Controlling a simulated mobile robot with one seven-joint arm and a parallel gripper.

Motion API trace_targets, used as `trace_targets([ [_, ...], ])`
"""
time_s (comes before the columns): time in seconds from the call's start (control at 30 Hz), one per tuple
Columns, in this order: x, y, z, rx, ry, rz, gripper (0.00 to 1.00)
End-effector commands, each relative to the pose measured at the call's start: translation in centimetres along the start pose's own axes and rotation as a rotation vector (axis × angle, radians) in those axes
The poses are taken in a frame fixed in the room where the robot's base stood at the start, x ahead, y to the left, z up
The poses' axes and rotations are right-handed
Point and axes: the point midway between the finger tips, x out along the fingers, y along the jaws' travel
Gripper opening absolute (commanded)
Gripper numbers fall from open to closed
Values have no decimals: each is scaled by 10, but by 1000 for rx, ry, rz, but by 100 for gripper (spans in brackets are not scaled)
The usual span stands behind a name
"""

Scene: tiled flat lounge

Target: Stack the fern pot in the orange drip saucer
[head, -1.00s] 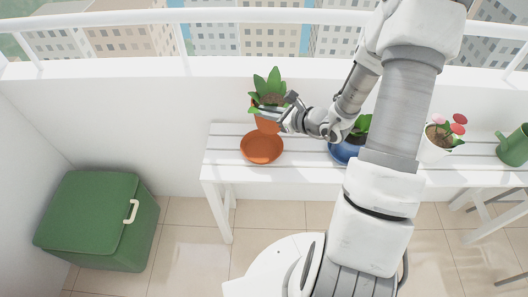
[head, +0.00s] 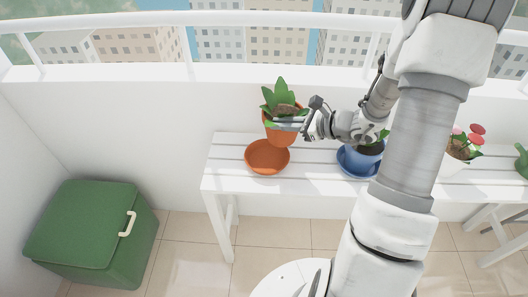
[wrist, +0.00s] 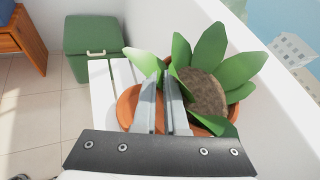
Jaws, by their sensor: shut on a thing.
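The fern pot is an orange pot (head: 283,134) with dark soil and broad green leaves. My gripper (head: 284,123) is shut on its rim from the right and holds it upright or nearly so. The orange drip saucer (head: 262,158) is a shallow round dish at the left end of the white slatted bench. The pot is above and slightly behind and right of the saucer in the head view, covering part of its far edge. In the wrist view the fingers (wrist: 164,88) cross the pot's rim (wrist: 213,124); the saucer (wrist: 127,104) is partly visible beyond.
The white bench (head: 225,180) stands along a white wall with a railing. A blue pot with saucer (head: 350,165) is close right, partly hidden by my arm. A flower pot (head: 457,152) and green watering can (head: 522,160) stand farther right. A green box (head: 85,235) is on the floor left.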

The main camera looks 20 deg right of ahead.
Motion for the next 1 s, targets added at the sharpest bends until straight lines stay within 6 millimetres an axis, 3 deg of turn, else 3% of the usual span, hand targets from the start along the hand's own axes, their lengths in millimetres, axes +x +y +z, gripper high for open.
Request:
trace_targets([
  [0.1, 20, 24, -5, 0, -3, 3, 0],
  [0.3, 36, 45, -8, -1, -2, 1, 0],
  [0.47, 40, 48, -11, -1, -1, -2, 0],
  [0.77, 54, 55, -44, 0, -2, -1, 0],
  [1.0, 54, 54, -43, -3, -2, -2, 0],
])
